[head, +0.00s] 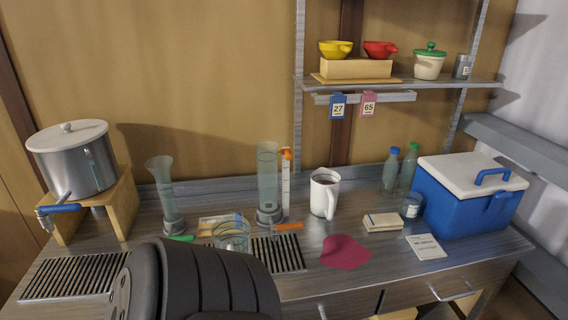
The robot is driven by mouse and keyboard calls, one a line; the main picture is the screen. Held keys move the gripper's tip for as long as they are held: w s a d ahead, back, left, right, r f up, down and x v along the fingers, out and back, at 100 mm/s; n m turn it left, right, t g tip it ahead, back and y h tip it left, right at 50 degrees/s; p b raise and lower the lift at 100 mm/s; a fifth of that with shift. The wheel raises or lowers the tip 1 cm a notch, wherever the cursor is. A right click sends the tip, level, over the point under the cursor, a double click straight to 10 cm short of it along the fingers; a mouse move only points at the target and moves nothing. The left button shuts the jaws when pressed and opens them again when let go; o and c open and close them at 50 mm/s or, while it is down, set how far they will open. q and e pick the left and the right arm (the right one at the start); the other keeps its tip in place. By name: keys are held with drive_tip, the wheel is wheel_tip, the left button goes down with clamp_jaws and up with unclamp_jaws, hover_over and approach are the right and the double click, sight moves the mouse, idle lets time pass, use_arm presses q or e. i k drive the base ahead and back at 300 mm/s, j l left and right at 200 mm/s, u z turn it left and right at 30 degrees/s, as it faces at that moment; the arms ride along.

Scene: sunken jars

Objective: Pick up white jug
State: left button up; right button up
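The white jug (324,194) stands upright on the metal bench, right of the middle of the head view. Its handle is on its front right side, and dark contents or a dark inside shows at its open top. Neither of my grippers can be seen. A dark, ribbed part of my own arm covers the front of the bench at the lower left, well apart from the jug.
Tall clear cylinders (268,180) stand left of the jug, with a glass beaker (232,236) in front. A red mat (345,252) and small box (383,222) lie nearby. A blue cooler (468,205) stands right, a steel urn (74,165) far left. A shelf (440,86) hangs above.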

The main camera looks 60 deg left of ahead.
sight(325, 182)
drive_tip(key=u, duration=1.75)
drive_tip(key=k+z, duration=0.1)
drive_tip(key=z, duration=0.15)
